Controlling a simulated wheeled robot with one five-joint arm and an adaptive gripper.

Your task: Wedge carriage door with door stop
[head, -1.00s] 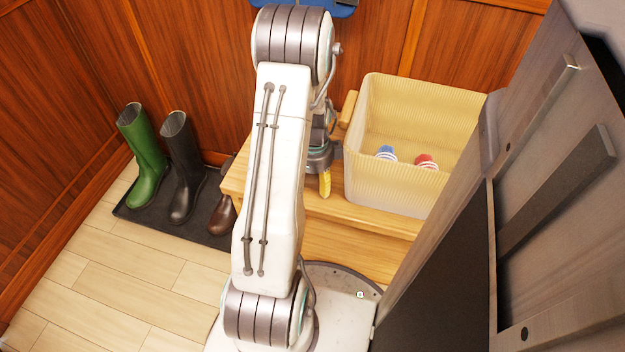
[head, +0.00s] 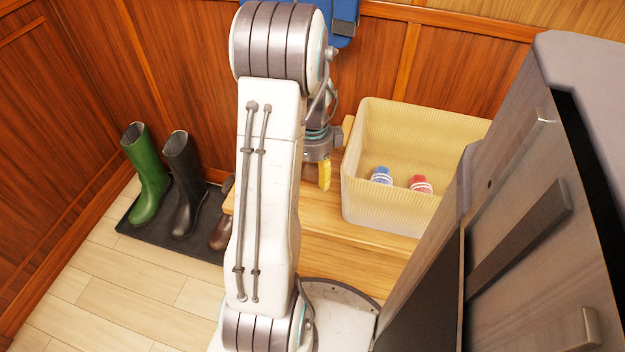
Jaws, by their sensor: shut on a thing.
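My gripper (head: 322,160) hangs over the wooden bench, left of the pale yellow crate, partly hidden behind my own arm. It is shut on a small yellow piece (head: 324,176), which looks like the door stop and points downward. The fingers are too small and covered to make out in detail. The yellow piece appears a little above the bench top; the exact gap is hard to tell. No carriage door can be made out in this view.
The ribbed crate (head: 390,215) stands on the bench (head: 318,215), with a blue-capped (head: 381,176) and a red-capped item (head: 421,184) inside. Boots, green (head: 147,180) and black (head: 183,185), stand on a dark mat (head: 190,243) at left. Floor (head: 120,290) in front is clear.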

